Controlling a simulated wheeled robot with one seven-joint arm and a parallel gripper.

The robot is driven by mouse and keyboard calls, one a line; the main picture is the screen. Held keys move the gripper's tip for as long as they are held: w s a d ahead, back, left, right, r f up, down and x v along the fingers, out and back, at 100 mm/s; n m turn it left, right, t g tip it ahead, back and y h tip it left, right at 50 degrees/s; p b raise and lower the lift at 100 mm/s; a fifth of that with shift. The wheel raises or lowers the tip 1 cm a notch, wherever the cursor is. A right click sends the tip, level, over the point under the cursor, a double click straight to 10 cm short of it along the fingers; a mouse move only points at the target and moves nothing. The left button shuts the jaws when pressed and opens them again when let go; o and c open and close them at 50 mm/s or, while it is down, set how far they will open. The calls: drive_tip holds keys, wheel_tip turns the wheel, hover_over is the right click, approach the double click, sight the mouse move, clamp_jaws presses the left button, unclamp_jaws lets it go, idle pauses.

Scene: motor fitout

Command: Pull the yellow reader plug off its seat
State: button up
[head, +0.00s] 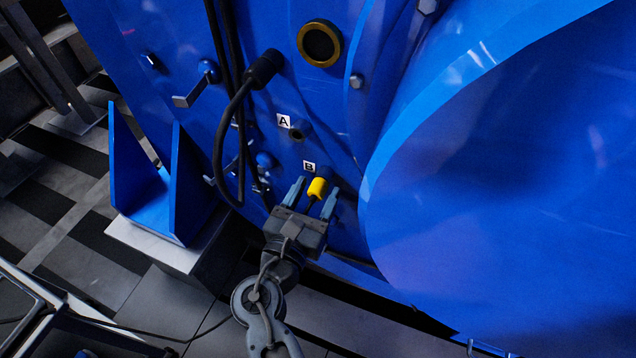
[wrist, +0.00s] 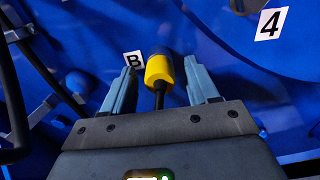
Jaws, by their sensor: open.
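The yellow reader plug (head: 317,187) sits on the blue motor housing (head: 330,100) beside the label B (head: 309,167). In the wrist view the yellow plug (wrist: 158,70) has a dark blue far end against the housing and a black cable running back toward my gripper. My gripper (head: 312,190) is open, with one finger on each side of the plug. In the wrist view the fingers (wrist: 158,82) show gaps to the plug on both sides. The seat behind the plug is mostly hidden.
A socket by label A (head: 284,121) is above left. A black connector (head: 263,68) with a hanging cable and a lever handle (head: 194,92) are further left. A big blue drum (head: 510,190) bulges close on the right. A blue bracket (head: 180,190) stands at lower left.

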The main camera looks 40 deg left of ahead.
sight(314, 196)
idle(0.6)
clamp_jaws()
idle(0.3)
drive_tip(key=shift+s, duration=0.15)
drive_tip(key=shift+p+v, duration=1.3)
drive_tip(key=shift+v, duration=1.55)
drive_tip(key=p+v, duration=0.6)
drive_tip(key=v, duration=1.6)
